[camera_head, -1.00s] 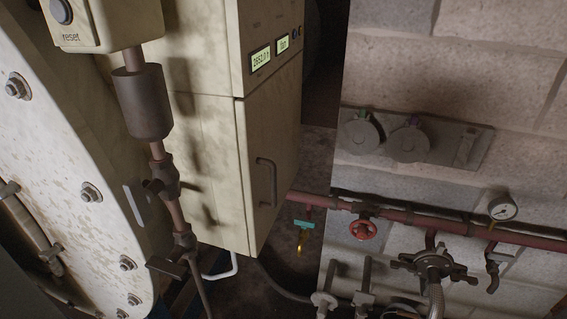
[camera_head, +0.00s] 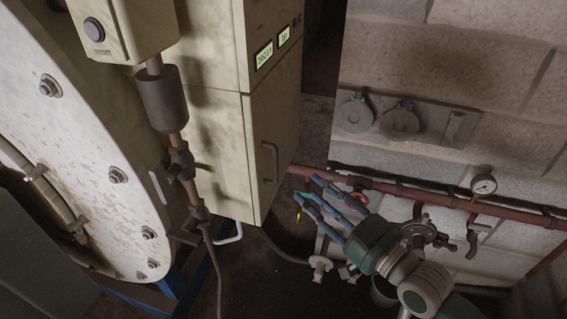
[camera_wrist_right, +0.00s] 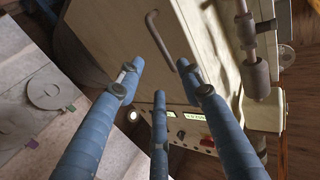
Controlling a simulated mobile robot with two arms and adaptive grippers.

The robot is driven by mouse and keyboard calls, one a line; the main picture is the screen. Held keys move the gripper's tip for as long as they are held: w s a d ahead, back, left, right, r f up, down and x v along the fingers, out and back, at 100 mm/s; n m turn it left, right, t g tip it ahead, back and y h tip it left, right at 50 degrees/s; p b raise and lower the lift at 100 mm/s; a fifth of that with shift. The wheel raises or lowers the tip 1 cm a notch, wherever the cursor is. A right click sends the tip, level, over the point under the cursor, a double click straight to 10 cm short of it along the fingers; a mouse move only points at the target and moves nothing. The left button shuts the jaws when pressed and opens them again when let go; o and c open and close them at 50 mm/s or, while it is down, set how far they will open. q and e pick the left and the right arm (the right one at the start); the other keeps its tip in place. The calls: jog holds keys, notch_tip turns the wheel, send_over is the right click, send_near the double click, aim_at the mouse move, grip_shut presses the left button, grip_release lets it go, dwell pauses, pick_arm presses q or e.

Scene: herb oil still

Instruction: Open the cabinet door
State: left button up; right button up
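The cream cabinet door (camera_head: 266,140) is shut, with a dark bar handle (camera_head: 271,163) on its right side. My right gripper (camera_head: 313,193) has come in from the lower right, its blue fingers spread and pointing toward the handle. It is apart from the handle, with a gap between them. In the right wrist view the handle (camera_wrist_right: 160,40) shows beyond the open fingers (camera_wrist_right: 158,85), and nothing is between them. The door (camera_wrist_right: 125,30) also fills the upper part of that view. My left gripper is not in view.
A red pipe (camera_head: 400,189) with a gauge (camera_head: 484,185) runs along the block wall, right of the cabinet. A reset box (camera_head: 120,30) and a vertical pipe (camera_head: 165,100) stand left of the cabinet. Displays (camera_head: 264,56) are above the door. Some dark floor shows below it.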

jog(key=p+x, duration=0.2)
jog(key=x, duration=0.9)
jog(key=shift+r+p, duration=0.2)
jog(key=shift+p, duration=0.15)
jog(key=shift+s, duration=0.15)
grip_shut()
